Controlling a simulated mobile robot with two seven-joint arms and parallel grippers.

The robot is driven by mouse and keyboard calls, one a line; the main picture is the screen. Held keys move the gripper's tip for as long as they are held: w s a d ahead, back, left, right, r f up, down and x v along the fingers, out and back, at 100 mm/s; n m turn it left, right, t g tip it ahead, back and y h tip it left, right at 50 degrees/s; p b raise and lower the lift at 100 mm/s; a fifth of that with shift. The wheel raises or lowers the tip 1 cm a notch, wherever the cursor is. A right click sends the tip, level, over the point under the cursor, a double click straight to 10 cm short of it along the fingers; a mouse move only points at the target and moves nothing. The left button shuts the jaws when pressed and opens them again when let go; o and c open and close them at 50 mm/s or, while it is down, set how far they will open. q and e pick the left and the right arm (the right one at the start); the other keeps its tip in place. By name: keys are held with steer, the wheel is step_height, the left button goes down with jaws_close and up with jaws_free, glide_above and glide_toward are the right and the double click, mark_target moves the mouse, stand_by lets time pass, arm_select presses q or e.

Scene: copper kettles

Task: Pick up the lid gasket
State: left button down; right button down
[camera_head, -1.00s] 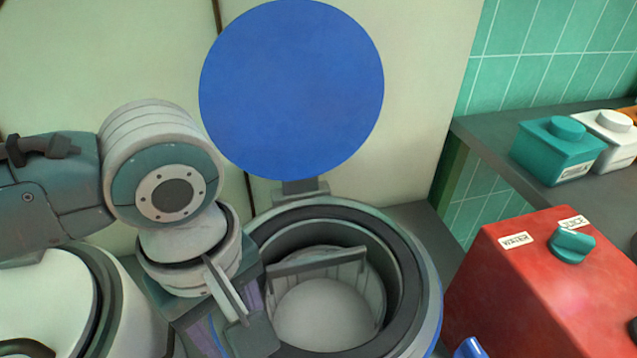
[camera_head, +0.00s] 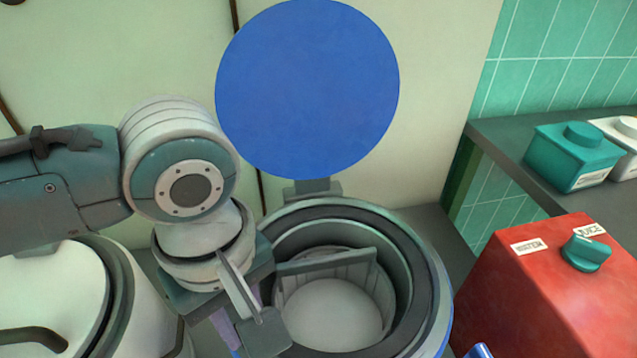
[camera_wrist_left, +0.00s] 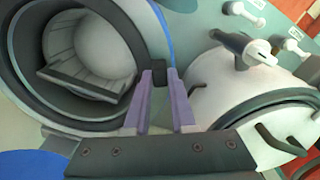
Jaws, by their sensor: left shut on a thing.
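The lid gasket (camera_head: 424,290) looks to be the dark grey ring around the open kettle's rim; it also shows in the left wrist view (camera_wrist_left: 148,45). The kettle's round blue lid (camera_head: 307,90) stands up behind it. My left gripper (camera_head: 237,314) is at the left side of the rim, with its fingertips partly hidden. In the left wrist view its two purple fingers (camera_wrist_left: 166,78) are close together, with a small dark piece between their tips at the ring's edge. I take this to be part of the gasket. My right gripper is not in view.
A grey basket or pan (camera_head: 335,312) sits inside the kettle. A second vessel with a white lid (camera_head: 50,290) and dark handle stands at left. A red box (camera_head: 540,290) with a teal knob stands at right. A grey shelf (camera_head: 505,150) holds teal and white containers.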

arm_select(q)
step_height(320, 180, up, 28)
steer(key=p, duration=1.6)
